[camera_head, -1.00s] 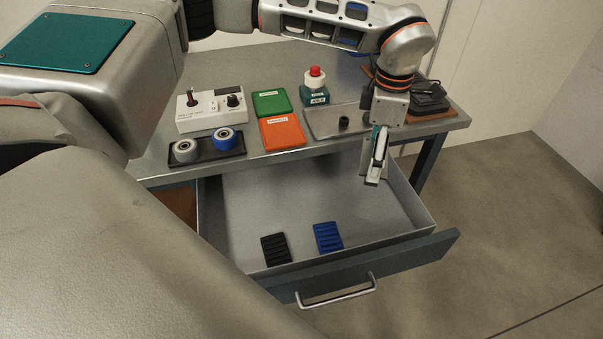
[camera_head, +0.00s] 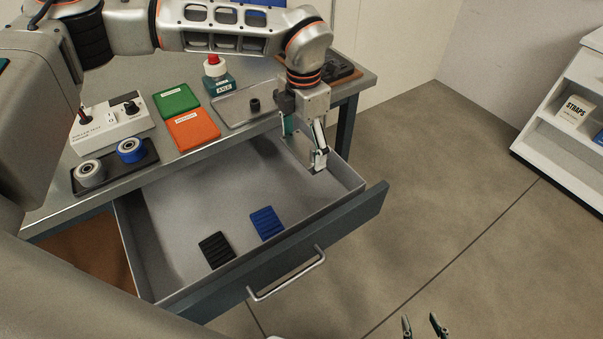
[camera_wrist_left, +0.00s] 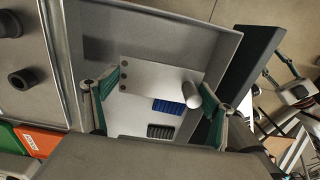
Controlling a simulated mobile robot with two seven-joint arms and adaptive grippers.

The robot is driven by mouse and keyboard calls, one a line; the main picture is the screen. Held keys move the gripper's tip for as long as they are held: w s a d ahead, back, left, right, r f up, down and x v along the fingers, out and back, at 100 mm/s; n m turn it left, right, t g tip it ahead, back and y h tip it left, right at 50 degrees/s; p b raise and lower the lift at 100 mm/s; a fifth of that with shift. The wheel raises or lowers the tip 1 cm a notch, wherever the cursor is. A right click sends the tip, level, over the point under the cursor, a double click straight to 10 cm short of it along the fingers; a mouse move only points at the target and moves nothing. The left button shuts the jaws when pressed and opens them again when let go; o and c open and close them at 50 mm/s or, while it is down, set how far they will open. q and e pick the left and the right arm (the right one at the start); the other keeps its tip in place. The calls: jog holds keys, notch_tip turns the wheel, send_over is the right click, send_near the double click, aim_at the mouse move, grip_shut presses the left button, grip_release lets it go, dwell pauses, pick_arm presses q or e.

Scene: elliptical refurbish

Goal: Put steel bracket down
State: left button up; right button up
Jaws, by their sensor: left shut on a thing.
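The steel bracket (camera_wrist_left: 150,76) is a pale metal plate with dark holes at its left end and a short round stub at its right, in the left wrist view. My left gripper (camera_head: 313,158) is shut on it, with a green pad at each side in the left wrist view (camera_wrist_left: 165,98). It holds the bracket over the right end of the open drawer (camera_head: 190,205). In the head view the bracket is small and mostly hidden by the gripper. My right gripper (camera_head: 421,320) shows only its two separated fingertips at the bottom edge, empty.
A black ribbed block (camera_head: 216,250) and a blue ribbed block (camera_head: 266,222) lie near the drawer's front wall. The bench carries a green box (camera_head: 177,101), an orange box (camera_head: 193,130), a roller tray (camera_head: 112,168) and a tester (camera_head: 110,121). The drawer's middle is bare.

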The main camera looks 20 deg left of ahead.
pick_arm(q)
notch_tip(320, 180, down, 10)
jog(key=shift+f+b, duration=0.2)
jog(key=shift+b, duration=0.25)
jog(key=shift+f, duration=0.15)
jog(key=o, duration=1.5)
notch_tip(320, 180, up, 12)
jog(key=shift+r+p, duration=0.1)
jog(key=shift+p, duration=0.4)
jog(key=shift+s, duration=0.1)
